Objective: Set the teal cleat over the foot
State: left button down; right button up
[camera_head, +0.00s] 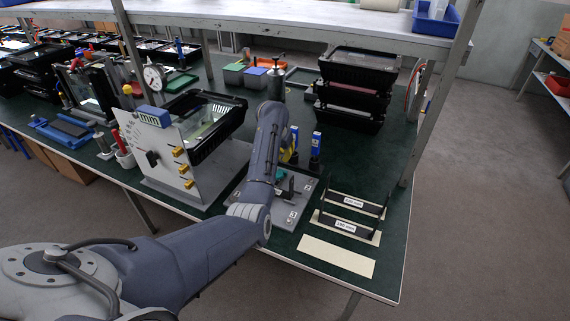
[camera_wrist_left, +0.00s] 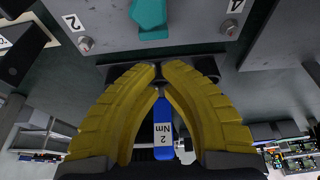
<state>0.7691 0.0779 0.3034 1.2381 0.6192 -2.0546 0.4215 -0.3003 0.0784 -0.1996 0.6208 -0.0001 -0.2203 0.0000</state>
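A teal part (camera_head: 280,173), by its colour the cleat, is at a grey numbered plate (camera_head: 291,214). It also shows at the top edge of the left wrist view (camera_wrist_left: 150,18), partly cut off, between the labels 2 and 4. My left gripper (camera_wrist_left: 160,68) has yellow ridged fingers with tips close together; they appear apart from the teal part. A narrow dark gap shows between the tips, and whether they grip anything is unclear. In the head view my left arm hides much of the gripper and plate. I cannot single out the foot. My right gripper is not in view.
Two blue-topped tools (camera_head: 316,140) stand behind the plate; one, marked 2 Nm (camera_wrist_left: 163,132), shows between my fingers. A panel with yellow knobs (camera_head: 160,160) is left, labelled black brackets (camera_head: 346,226) are right, and stacked black housings (camera_head: 352,90) are behind. Green table is clear beyond the brackets.

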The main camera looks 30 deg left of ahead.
pick_arm(q)
jog(key=shift+x, duration=3)
jog(key=shift+s+d, duration=0.1)
jog(key=shift+d, duration=0.15)
